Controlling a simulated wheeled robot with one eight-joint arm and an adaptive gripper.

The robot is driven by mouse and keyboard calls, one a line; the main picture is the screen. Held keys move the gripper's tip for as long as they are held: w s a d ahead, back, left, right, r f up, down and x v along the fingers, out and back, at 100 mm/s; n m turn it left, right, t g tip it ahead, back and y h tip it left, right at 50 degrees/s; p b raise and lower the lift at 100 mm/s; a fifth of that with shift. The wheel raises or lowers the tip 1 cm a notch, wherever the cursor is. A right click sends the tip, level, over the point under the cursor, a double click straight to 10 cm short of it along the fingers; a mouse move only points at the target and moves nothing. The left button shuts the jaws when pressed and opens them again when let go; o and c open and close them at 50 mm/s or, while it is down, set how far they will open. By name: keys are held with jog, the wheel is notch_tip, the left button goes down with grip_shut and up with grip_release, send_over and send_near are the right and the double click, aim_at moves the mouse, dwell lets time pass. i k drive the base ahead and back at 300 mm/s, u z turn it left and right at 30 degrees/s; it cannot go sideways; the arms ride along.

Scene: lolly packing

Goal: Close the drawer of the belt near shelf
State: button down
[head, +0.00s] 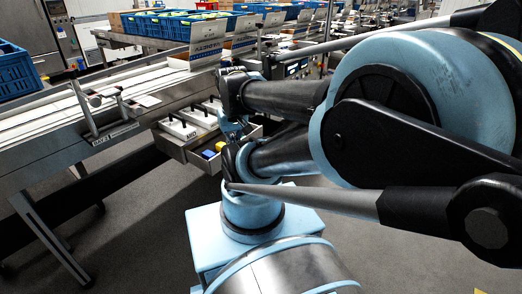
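A grey metal drawer (171,146) stands open below the side of the belt (60,110), left of the picture's middle. It holds white trays or dividers with dark marks, and a small yellow block (208,154) and a blue block (220,146) lie at its near right end. My gripper (234,132) seems to be at the drawer's right side, small and partly hidden behind my own arm links. I cannot tell whether it touches the drawer, nor whether it is open or shut.
Blue crates (14,72) stand at the far left, and more blue crates (170,24) line a conveyor at the back. White sign boards (206,42) stand along the belt. Dark floor (130,215) is clear in front of the drawer. My arm covers much of the right side.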

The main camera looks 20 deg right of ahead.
aim_at(194, 151)
jog(key=z, duration=1.25)
jog(key=k, duration=1.55)
jog(key=u, duration=0.55)
jog(key=i, duration=1)
jog(key=z, duration=0.05)
